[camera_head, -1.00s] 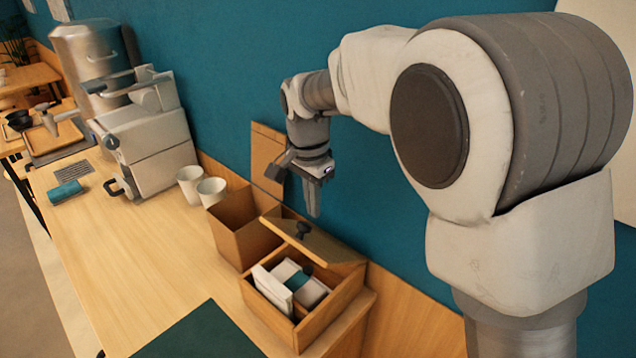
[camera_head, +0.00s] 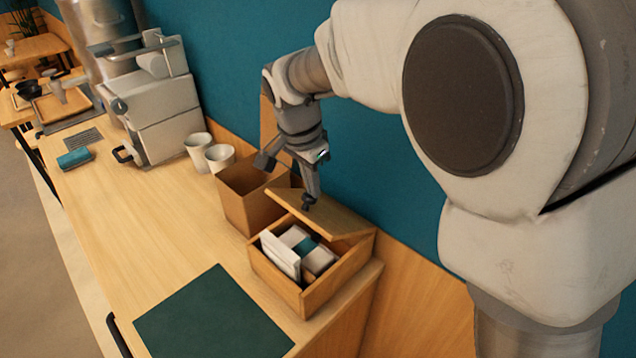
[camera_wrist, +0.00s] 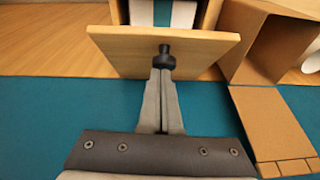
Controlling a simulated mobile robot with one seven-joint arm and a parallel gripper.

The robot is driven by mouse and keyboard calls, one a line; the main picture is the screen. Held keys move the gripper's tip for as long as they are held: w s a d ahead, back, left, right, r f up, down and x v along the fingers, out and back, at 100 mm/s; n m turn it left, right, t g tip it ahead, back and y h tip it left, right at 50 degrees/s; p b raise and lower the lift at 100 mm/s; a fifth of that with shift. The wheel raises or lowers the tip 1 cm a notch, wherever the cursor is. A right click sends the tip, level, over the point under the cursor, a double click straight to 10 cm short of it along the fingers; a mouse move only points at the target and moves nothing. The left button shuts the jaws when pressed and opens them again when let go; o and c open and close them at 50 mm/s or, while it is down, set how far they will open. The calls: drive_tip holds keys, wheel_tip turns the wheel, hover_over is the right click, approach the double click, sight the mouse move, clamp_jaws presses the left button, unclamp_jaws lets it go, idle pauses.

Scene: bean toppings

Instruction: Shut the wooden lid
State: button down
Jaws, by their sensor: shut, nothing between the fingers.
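The wooden lid (camera_head: 325,217) belongs to a small wooden box (camera_head: 318,291) on the counter and stands part open, tilted up toward the wall. A dark knob (camera_head: 308,200) sits on the lid. It also shows in the wrist view (camera_wrist: 164,58). White and teal packets (camera_head: 296,255) show inside the box. My gripper (camera_head: 312,190) is shut and empty, its fingertips right at the knob. In the wrist view the closed fingers (camera_wrist: 162,78) reach the knob; I cannot tell whether they touch it.
An open brown box (camera_head: 245,195) stands just left of the wooden box, with two white cups (camera_head: 209,152) beyond it. A grey-white machine (camera_head: 160,110) stands further back. A green mat (camera_head: 212,318) lies in front. The teal wall (camera_head: 420,190) is close behind.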

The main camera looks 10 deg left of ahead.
drive_tip(key=shift+s+a+f+t+h+b, duration=0.5)
drive_tip(key=shift+s+f+t+b, duration=0.7)
drive_tip(key=shift+b, duration=1.55)
drive_tip(key=shift+s+a+f+t+h+b, duration=0.55)
drive_tip(key=shift+f+b, duration=1.3)
drive_tip(key=shift+b, duration=0.85)
drive_tip(key=shift+s+a+f+t+h+b, duration=0.35)
drive_tip(key=shift+s+a+f+t+b, duration=0.65)
drive_tip(key=shift+b, duration=1.75)
drive_tip(key=shift+s+d+f+g, duration=0.25)
drive_tip(key=shift+d+f+g, duration=0.2)
drive_tip(key=shift+f, duration=0.2)
